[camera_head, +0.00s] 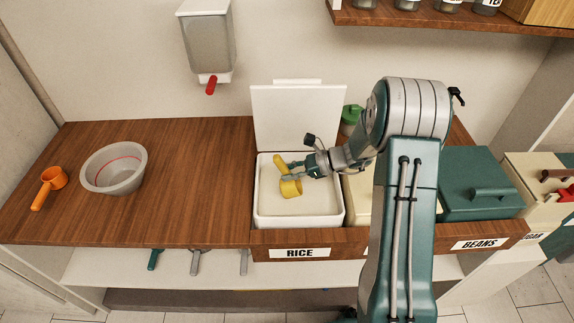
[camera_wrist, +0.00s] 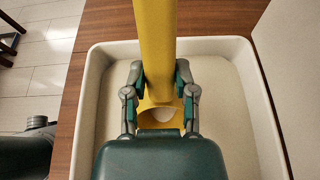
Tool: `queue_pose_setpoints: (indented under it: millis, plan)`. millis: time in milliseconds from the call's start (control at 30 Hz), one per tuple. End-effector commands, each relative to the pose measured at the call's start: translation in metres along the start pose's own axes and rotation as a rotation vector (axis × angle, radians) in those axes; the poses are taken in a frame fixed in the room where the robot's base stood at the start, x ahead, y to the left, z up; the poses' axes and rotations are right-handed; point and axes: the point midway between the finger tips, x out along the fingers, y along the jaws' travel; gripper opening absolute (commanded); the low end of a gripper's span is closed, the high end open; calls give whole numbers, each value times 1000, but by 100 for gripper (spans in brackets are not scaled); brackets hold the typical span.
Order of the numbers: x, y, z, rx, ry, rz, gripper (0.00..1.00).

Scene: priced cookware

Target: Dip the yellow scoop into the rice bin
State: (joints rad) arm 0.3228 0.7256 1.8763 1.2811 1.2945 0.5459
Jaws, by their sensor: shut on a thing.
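The yellow scoop (camera_head: 290,187) is in my gripper (camera_head: 292,171), over the open rice bin in the head view. My gripper is shut on the scoop's handle. In the wrist view the handle of the scoop (camera_wrist: 155,40) stands between the two fingers of my gripper (camera_wrist: 160,85), and part of its cup shows below. The white rice bin (camera_head: 258,208) holds pale contents, and its lid (camera_head: 300,115) stands upright behind it. The rice bin's rim also shows in the wrist view (camera_wrist: 82,110). I cannot tell whether the cup touches the rice.
A grey bowl (camera_head: 112,168) with a red line and an orange scoop (camera_head: 50,184) are on the wooden counter at left. A dispenser (camera_head: 208,45) hangs on the wall. A green-lidded bin (camera_head: 482,185) stands at right behind my arm. The counter between bowl and rice bin is clear.

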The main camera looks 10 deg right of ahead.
Motion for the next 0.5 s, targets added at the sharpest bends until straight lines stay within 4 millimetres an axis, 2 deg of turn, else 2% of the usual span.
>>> queue_pose_setpoints:
  millis: [400, 500]
  plan:
    - [15, 0, -36, 2, 1, 0, 0]
    - [25, 1, -32, -7, 112, 4, 0]
